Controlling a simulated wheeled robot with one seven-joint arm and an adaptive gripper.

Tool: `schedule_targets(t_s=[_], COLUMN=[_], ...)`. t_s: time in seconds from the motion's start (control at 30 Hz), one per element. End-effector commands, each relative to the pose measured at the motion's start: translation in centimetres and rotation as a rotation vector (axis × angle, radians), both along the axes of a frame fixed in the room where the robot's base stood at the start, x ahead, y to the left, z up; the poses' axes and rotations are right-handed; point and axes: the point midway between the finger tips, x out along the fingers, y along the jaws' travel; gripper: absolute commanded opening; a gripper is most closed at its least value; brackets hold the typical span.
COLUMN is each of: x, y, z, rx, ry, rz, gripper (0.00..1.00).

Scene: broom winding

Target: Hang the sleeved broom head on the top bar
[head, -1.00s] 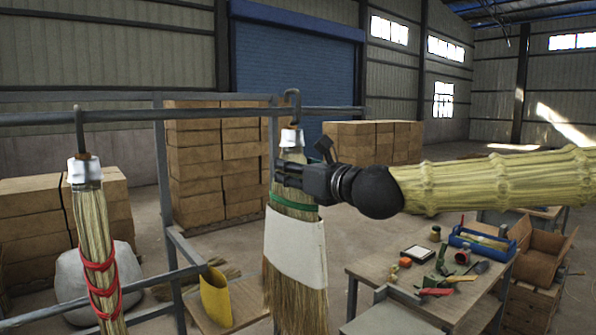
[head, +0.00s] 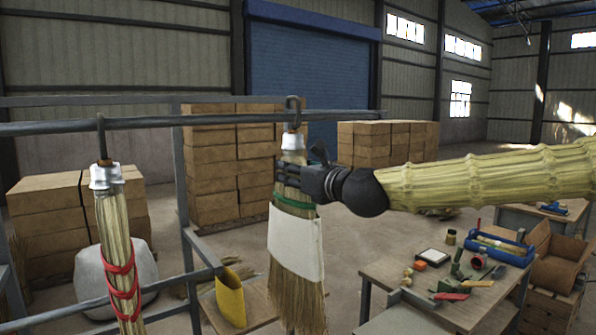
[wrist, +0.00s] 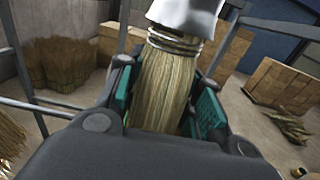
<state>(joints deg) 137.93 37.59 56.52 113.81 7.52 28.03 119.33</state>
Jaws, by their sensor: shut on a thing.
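The sleeved broom head (head: 296,243) hangs upright, slightly tilted, with a white sleeve, a green band and a metal collar topped by a hook (head: 293,104). My gripper (head: 290,178) is shut on its straw neck below the collar. The wrist view shows the straw (wrist: 165,88) between the green finger pads. The top bar (head: 220,119) crosses behind or through the hook, whose curved top shows above the bar. I cannot tell whether the hook is over the bar or in front of it.
A red-bound broom head (head: 118,255) hangs on the same bar to the left. A yellow sleeve (head: 230,298) stands on a low wooden surface below. A worktable (head: 400,290) with tools and a blue toolbox (head: 500,248) is at the right. Stacked boxes (head: 215,165) stand behind.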

Motion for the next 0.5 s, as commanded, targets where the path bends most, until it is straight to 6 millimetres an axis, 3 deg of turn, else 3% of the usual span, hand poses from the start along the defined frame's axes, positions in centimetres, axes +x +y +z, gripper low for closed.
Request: schedule_targets(t_s=[0.5], x=[0.4], y=[0.3], z=[-2.1], rx=[0.0], ry=[-0.002], rz=[0.0], gripper=[0.0])
